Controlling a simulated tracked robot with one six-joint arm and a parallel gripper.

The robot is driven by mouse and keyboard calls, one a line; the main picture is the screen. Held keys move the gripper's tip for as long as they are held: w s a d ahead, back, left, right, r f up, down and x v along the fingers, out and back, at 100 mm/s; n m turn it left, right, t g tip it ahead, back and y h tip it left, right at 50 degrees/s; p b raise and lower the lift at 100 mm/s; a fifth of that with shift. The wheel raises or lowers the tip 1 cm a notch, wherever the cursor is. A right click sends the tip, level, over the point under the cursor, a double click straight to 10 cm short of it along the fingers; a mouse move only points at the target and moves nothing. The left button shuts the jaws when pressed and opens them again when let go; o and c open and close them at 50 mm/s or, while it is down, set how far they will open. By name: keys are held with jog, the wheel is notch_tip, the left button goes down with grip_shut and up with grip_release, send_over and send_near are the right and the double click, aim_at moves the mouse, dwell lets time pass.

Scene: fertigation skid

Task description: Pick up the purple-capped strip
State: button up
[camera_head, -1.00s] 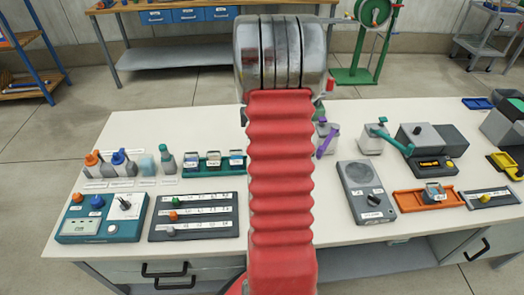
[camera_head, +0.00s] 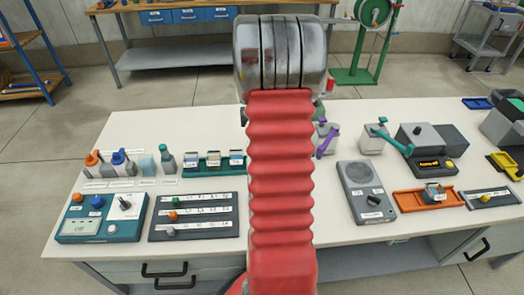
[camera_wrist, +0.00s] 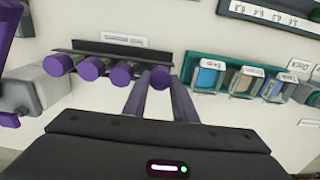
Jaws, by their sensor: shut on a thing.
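Several purple caps stand in a row along a dark rack (camera_wrist: 110,48) in the wrist view. My gripper (camera_wrist: 160,82) has its two fingers on either side of the rightmost purple-capped strip (camera_wrist: 160,76) and is shut on it. Only the round purple cap shows between the fingers; any strip below it is hidden. The other purple caps (camera_wrist: 92,68) are to the left of the fingers. In the head view my arm hides the gripper and this rack.
A teal tray (camera_wrist: 225,75) with small labelled containers lies close to the right of the fingers. A grey device (camera_wrist: 40,90) with a purple lever (camera_wrist: 5,30) stands at the left. In the head view a grey panel (camera_head: 366,190) and a teal instrument (camera_head: 102,218) stand on the white bench.

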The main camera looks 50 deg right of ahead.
notch_tip(320, 180, up, 10)
jog(key=shift+r, duration=0.1)
dwell(0.7)
dwell(0.4)
